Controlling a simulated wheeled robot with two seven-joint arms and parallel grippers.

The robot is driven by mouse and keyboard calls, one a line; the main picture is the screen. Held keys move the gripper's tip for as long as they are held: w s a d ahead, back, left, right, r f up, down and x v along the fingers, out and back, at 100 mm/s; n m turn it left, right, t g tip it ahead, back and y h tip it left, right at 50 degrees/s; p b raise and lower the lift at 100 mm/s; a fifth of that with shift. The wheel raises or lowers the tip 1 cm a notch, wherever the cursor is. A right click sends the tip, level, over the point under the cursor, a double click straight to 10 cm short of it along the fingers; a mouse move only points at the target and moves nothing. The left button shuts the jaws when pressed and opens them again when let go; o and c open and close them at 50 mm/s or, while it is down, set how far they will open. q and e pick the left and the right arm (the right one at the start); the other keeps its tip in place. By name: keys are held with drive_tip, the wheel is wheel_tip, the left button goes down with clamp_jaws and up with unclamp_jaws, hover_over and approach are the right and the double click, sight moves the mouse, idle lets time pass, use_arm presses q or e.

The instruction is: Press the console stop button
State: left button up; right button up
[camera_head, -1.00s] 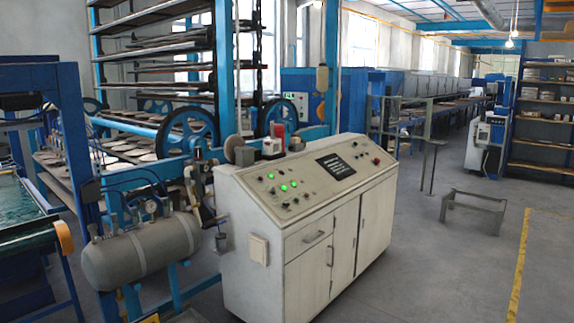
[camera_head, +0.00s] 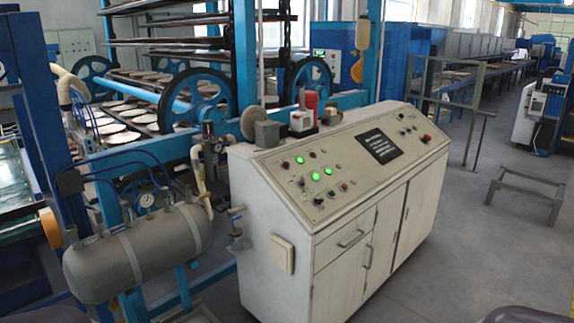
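The console (camera_head: 290,205) is a cream cabinet with a sloped control panel on top, in the middle of the head view. A red button (camera_head: 427,138) sits near the right end of the panel. A smaller red button or lamp (camera_head: 299,160) is at the upper left of the panel, near lit green lamps (camera_head: 316,176). I cannot read labels that tell which is the stop button. Neither gripper shows; only dark rounded shapes, perhaps my arms, show at the bottom edge.
A grey tank (camera_head: 135,255) with hoses and a gauge stands left of the console. A blue wheeled rack machine (camera_head: 205,90) stands behind it. A low metal frame (camera_head: 525,190) is on the floor at the right.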

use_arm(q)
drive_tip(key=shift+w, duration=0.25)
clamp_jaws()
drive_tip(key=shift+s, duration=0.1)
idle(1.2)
